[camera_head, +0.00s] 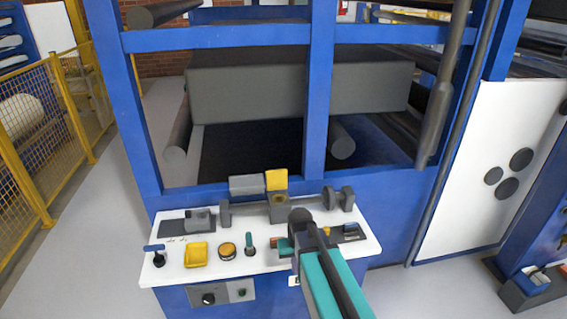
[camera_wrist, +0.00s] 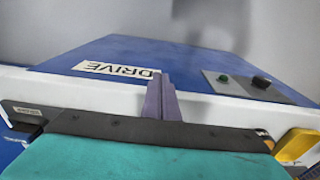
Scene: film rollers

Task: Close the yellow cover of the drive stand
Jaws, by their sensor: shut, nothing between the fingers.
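The drive stand has a white top (camera_head: 215,273) on a blue cabinet; its blue face and a DRIVE label (camera_wrist: 115,71) show in the wrist view. A yellow piece (camera_head: 276,180), which looks like the cover, stands upright above a grey block on the shaft, beside a grey box. A yellow tray-like part (camera_head: 196,255) sits on the front left of the top. A yellow part (camera_wrist: 297,145) shows at the right edge of the wrist view; I cannot tell which it is. My gripper (camera_wrist: 164,98) is shut and empty over the stand. My arm hides part of the top in the head view.
Open floor lies left, bounded by a yellow fence (camera_head: 40,135).

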